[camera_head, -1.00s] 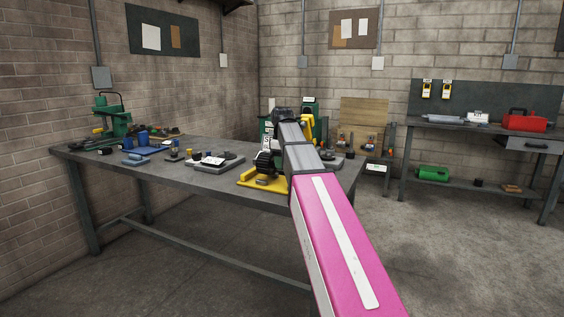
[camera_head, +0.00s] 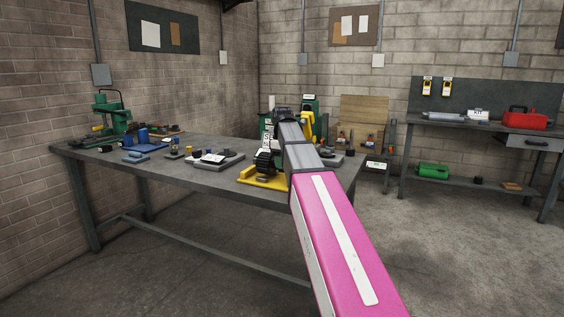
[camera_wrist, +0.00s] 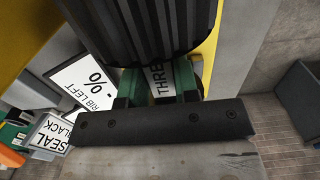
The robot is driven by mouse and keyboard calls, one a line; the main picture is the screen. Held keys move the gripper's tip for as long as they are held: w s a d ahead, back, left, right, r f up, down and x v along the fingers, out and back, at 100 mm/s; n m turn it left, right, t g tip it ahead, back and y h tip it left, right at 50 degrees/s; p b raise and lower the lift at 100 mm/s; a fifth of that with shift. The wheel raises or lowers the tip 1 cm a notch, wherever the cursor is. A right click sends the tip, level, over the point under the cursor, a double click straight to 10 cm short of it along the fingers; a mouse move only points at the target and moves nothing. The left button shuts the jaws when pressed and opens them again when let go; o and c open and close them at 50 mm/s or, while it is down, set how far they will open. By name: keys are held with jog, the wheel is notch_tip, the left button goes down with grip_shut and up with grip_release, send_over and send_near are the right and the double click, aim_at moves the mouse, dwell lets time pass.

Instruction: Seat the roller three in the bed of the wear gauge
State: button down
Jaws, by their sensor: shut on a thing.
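In the wrist view my gripper (camera_wrist: 160,85) is shut on roller three (camera_wrist: 140,25), a dark ribbed cylinder. A tag reading "THREE" shows between the green-and-black fingers. A yellow part (camera_wrist: 28,30) and a white "% RIB LEFT" plate (camera_wrist: 85,80) are close to the roller; I take them as the wear gauge. In the head view a black ribbed roller (camera_head: 266,161) shows just above the yellow base of the gauge (camera_head: 262,180), at the bench's front edge. My arm covers the gripper and part of the gauge there. I cannot tell whether the roller touches the bed.
The grey workbench (camera_head: 205,178) carries a grey tray with parts (camera_head: 216,163), a blue mat (camera_head: 143,150) and a green press (camera_head: 112,120) to the left. A "SEAL BLACK" label (camera_wrist: 50,135) shows in the wrist view. The floor in front is clear.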

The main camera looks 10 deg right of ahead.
jog(key=shift+f, duration=0.7)
dwell(1.1)
jog(key=shift+c, duration=1.1)
grip_release()
jog(key=shift+f, duration=0.1)
jog(key=shift+r, duration=4.55)
